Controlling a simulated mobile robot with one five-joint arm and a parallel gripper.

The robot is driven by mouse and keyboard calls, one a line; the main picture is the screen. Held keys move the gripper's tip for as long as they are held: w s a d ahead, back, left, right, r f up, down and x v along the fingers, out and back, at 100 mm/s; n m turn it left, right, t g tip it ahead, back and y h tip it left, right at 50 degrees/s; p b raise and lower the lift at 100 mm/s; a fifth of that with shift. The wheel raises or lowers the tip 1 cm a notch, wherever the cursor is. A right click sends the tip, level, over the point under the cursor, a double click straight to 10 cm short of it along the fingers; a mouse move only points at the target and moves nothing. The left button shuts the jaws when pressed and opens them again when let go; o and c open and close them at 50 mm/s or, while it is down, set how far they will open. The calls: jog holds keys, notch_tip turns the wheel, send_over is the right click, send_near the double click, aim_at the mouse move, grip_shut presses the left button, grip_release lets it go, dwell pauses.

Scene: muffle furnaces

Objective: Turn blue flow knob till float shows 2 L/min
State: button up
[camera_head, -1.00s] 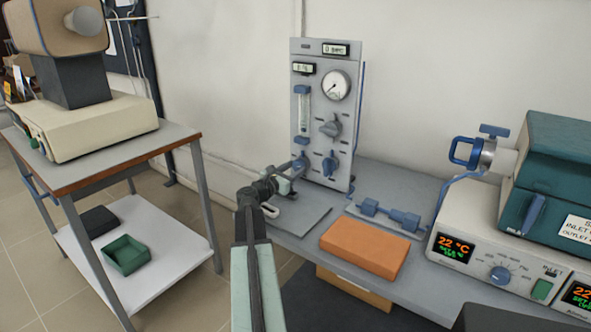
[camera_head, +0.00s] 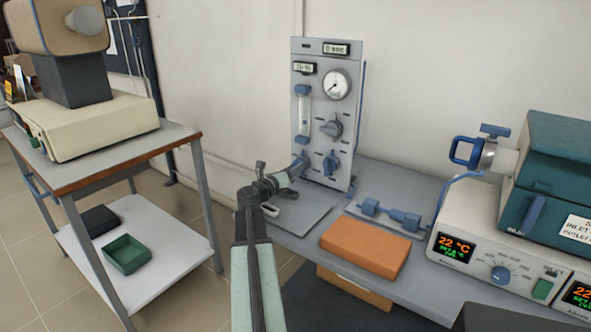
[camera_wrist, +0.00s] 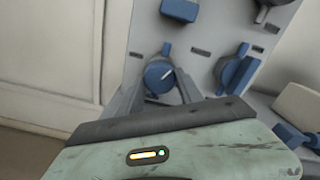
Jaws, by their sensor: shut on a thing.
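My gripper (camera_wrist: 162,88) is shut on this knob, with one finger on each side. In the head view the knob (camera_head: 300,164) is partly hidden by my gripper (camera_head: 293,172). The upright flow tube (camera_head: 303,115) stands above the knob; its float and scale are too small to read.
A second blue knob (camera_head: 330,164), a grey knob (camera_head: 331,128) and a round gauge (camera_head: 336,85) are on the panel. Two small displays are blurred. An orange block (camera_head: 365,247) and a blue fitting (camera_head: 390,214) lie on the bench. A furnace stands at right.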

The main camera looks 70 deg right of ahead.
jog(key=shift+s, duration=0.1)
dwell(0.3)
jog(key=o, duration=1.4)
jog(key=shift+a, duration=0.1)
jog(key=v, duration=0.7)
jog(key=shift+w+a, duration=0.2)
jog(key=shift+a, duration=0.15)
